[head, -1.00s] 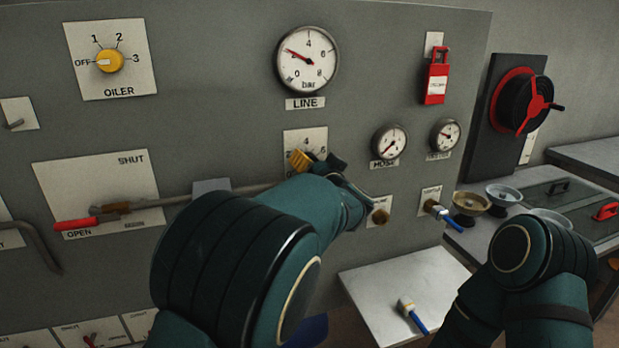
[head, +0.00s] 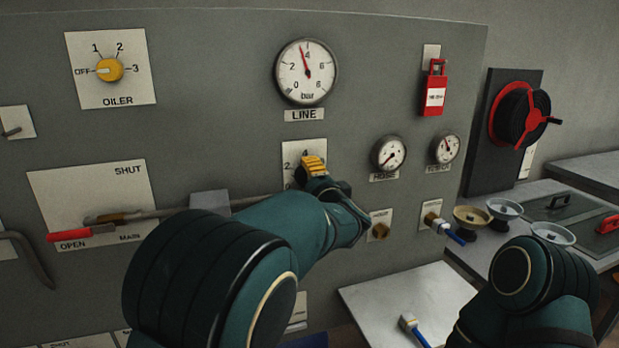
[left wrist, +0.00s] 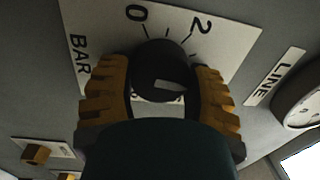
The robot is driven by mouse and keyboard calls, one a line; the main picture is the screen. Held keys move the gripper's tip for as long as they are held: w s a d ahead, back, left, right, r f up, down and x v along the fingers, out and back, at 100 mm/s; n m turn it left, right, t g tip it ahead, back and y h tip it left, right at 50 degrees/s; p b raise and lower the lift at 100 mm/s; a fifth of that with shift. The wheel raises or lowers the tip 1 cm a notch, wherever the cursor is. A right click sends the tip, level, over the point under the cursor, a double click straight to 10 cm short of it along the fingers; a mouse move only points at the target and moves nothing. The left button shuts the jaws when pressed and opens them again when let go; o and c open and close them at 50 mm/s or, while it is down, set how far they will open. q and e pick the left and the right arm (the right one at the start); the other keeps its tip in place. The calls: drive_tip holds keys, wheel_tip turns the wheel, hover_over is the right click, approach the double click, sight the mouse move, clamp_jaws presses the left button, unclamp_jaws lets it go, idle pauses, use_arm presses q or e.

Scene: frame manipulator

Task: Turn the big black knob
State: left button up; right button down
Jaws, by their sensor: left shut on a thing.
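The big black knob (left wrist: 158,68) sits on a white dial plate (left wrist: 85,30) marked 0, 2 and BAR in the left wrist view. A pale mark shows on its face. My left gripper (left wrist: 158,88) is shut on the knob, with a yellow ribbed finger on each side. In the head view my left gripper (head: 313,168) is at the dial plate (head: 291,152) below the LINE gauge (head: 306,72), and it hides the knob. The red needle of the LINE gauge points nearly straight up, just left of 4. My right gripper is out of view.
The OILER knob (head: 109,69) and a red-ended lever (head: 70,235) are to the left. Two smaller gauges (head: 389,153), a red padlock (head: 435,90) and a blue-handled valve (head: 440,225) are to the right. A pale shelf (head: 405,290) juts out below.

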use_arm(q)
drive_tip(key=m, duration=0.5)
drive_tip(key=shift+f+m, duration=0.2)
drive_tip(key=shift+m, duration=0.2)
drive_tip(key=m+p, duration=0.1)
drive_tip(key=m, duration=0.4)
drive_tip(key=shift+a+f+h, duration=0.1)
drive_tip(key=shift+h, duration=0.3)
drive_tip(key=shift+p, duration=0.3)
drive_tip(key=o, duration=1.2)
drive_tip(key=shift+o, duration=0.2)
drive_tip(key=shift+s, duration=0.1)
drive_tip(key=shift+s, duration=0.2)
drive_tip(key=v, duration=1.1)
drive_tip(key=shift+s, duration=0.3)
